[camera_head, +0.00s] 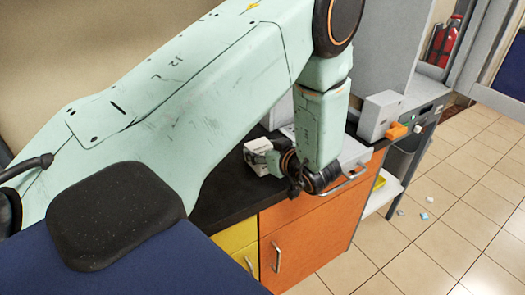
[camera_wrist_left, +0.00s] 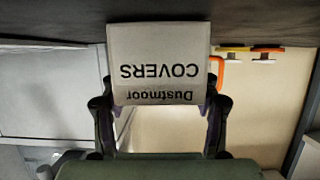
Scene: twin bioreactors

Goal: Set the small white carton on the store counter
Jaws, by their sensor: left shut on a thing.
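The small white carton (camera_head: 258,148) is at the black store counter (camera_head: 226,190), partly hidden behind my left gripper in the head view. My left gripper (camera_head: 268,160) is shut on it from the near right side. In the left wrist view, the carton (camera_wrist_left: 160,58) sits between the two dark fingers (camera_wrist_left: 160,98) and reads "Dustmoor COVERS" upside down. The carton's edge there meets the dark counter band (camera_wrist_left: 160,14). I cannot tell whether it rests on the counter or hangs just above it. My right gripper is not in view.
Orange cabinet doors (camera_head: 308,232) and a yellow one (camera_head: 236,237) are under the counter. A grey box (camera_head: 380,115) and a small orange item (camera_head: 396,131) stand farther back right. Small white and blue scraps lie on the tiled floor (camera_head: 425,246).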

